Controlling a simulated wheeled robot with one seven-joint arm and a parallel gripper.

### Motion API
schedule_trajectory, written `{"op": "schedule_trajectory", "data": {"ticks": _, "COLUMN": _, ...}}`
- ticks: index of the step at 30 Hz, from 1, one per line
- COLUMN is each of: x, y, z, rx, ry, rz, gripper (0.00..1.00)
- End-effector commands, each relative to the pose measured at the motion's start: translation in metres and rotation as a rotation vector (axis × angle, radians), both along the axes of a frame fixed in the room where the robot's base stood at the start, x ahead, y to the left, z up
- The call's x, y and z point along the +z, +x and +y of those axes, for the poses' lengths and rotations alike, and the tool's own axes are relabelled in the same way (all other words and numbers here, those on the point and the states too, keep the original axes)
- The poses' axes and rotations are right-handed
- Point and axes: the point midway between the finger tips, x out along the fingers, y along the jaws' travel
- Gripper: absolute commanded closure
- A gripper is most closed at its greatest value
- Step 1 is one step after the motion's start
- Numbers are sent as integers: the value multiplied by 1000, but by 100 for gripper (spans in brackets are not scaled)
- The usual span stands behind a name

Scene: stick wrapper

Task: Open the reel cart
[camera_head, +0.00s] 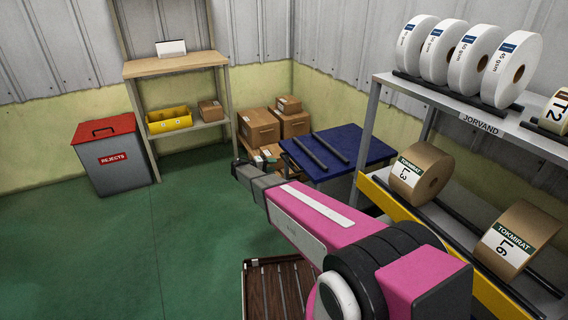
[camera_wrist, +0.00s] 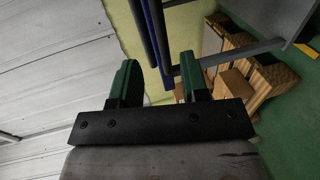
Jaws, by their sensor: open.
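A cart-like stand with a dark blue top (camera_head: 365,144) and two black bars across it stands in the middle right of the head view; I take it for the reel cart. Its front is largely hidden behind my pink arm. In the wrist view, blue edges (camera_wrist: 158,40) and a grey metal leg show beyond the fingers. My gripper (camera_head: 240,168) is to the left of the stand in the head view. In the wrist view its two green fingers (camera_wrist: 157,66) are apart with nothing held between them. I cannot tell how far they are from the blue edge.
Cardboard boxes (camera_head: 259,127) are stacked left of the stand. A rack (camera_head: 465,108) with white and brown reels fills the right side. A red-lidded rejects bin (camera_head: 112,162) and a wooden shelf (camera_head: 178,65) stand at the back left. The green floor (camera_head: 150,250) at left is clear.

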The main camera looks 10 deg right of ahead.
Motion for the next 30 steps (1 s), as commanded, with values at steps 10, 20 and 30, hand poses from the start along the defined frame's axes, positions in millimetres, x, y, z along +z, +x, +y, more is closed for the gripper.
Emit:
{"op": "schedule_trajectory", "data": {"ticks": 10, "x": -12, "y": 18, "z": -57, "rx": -2, "ry": 1, "rz": 2, "gripper": 59}}
{"op": "schedule_trajectory", "data": {"ticks": 20, "x": -19, "y": 28, "z": -88, "rx": -1, "ry": 2, "rz": 2, "gripper": 59}}
{"op": "schedule_trajectory", "data": {"ticks": 30, "x": -19, "y": 29, "z": -90, "rx": -1, "ry": 2, "rz": 2, "gripper": 62}}
